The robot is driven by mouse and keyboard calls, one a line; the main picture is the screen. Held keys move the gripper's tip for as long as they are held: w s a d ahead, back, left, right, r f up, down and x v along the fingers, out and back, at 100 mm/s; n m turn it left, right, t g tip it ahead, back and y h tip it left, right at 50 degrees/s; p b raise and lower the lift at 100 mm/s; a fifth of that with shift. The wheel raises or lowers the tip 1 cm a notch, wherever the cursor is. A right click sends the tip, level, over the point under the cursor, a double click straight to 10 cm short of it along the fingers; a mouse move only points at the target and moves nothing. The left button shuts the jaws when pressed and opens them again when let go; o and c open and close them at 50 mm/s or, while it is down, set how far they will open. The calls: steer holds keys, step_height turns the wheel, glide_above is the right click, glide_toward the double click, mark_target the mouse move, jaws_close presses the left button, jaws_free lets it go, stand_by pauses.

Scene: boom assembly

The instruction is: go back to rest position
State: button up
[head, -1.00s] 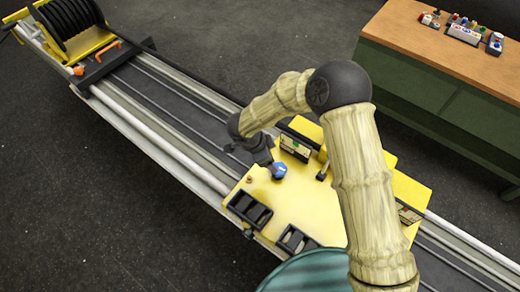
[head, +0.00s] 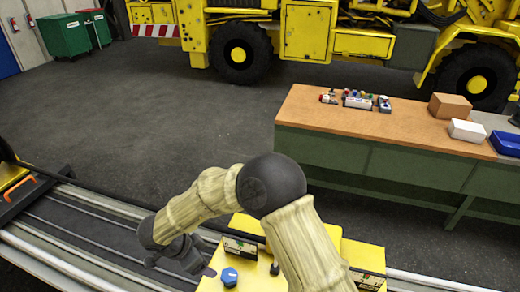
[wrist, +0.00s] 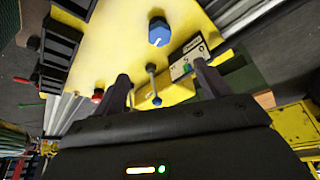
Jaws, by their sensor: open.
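My gripper (head: 192,257) shows dark at the end of my arm in the head view, to the left of a blue knob (head: 229,276). In the wrist view the two dark fingers of my gripper (wrist: 164,82) stand apart with nothing held between them. The same blue knob (wrist: 158,32) is beyond the fingertips, apart from them, on a yellow panel (wrist: 115,45). My arm bends over the yellow machine and hides part of it in the head view.
A small lever (wrist: 151,75) rises from the yellow panel. Black frames (wrist: 60,45) lie at its left. Rails (head: 90,230) run past the machine. A workbench (head: 390,125) with small parts and boxes stands behind. A yellow vehicle (head: 305,35) is farther back; open floor lies between.

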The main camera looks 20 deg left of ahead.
steer(key=w+d+r+n+t+y+b, duration=0.1)
steer(key=w+d+r+t+y+b, duration=0.15)
steer(key=w+d, duration=0.45)
steer(key=w+d+r+n+t+y+b, duration=0.2)
steer(key=w+d+r+t, duration=0.15)
steer(key=w, duration=0.75)
steer(key=s+d+f+n+g+b, duration=0.1)
steer(key=s+d+n+g+b, duration=0.1)
steer(key=d, duration=0.8)
steer(key=s+d+f+n+g+b, duration=0.1)
steer(key=s+d+n, duration=0.15)
steer(key=d, duration=0.65)
steer(key=s+d+f+g+h+b, duration=0.1)
steer(key=s+d+g, duration=0.3)
steer(key=s+d, duration=0.8)
steer(key=shift+d+f+h+b, duration=0.35)
steer(key=shift+d+f+b, duration=0.2)
steer(key=shift+d+f, duration=0.25)
